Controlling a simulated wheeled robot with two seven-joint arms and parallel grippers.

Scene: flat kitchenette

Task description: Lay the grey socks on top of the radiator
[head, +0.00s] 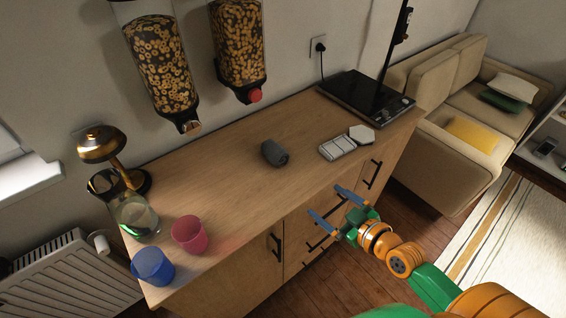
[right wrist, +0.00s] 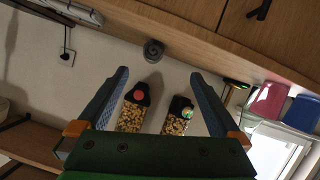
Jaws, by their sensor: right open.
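The grey socks (head: 274,153), a small dark rolled bundle, lie on the wooden counter near its middle. They also show in the right wrist view (right wrist: 153,50), beyond the fingertips. My right gripper (head: 324,200) is open and empty, in front of the counter's front edge, to the lower right of the socks and apart from them. In the right wrist view its two blue fingers (right wrist: 160,73) are spread wide. The white radiator (head: 75,270) stands against the wall at the lower left, past the counter's left end. My left gripper is out of view.
The counter (head: 225,165) holds a pink cup (head: 190,234), a blue cup (head: 153,266), a glass jug (head: 135,215) and a brass lamp (head: 103,146) at its left end. A white segmented item (head: 338,147) and a black hob (head: 365,95) are right of the socks. Cereal dispensers (head: 160,65) hang above.

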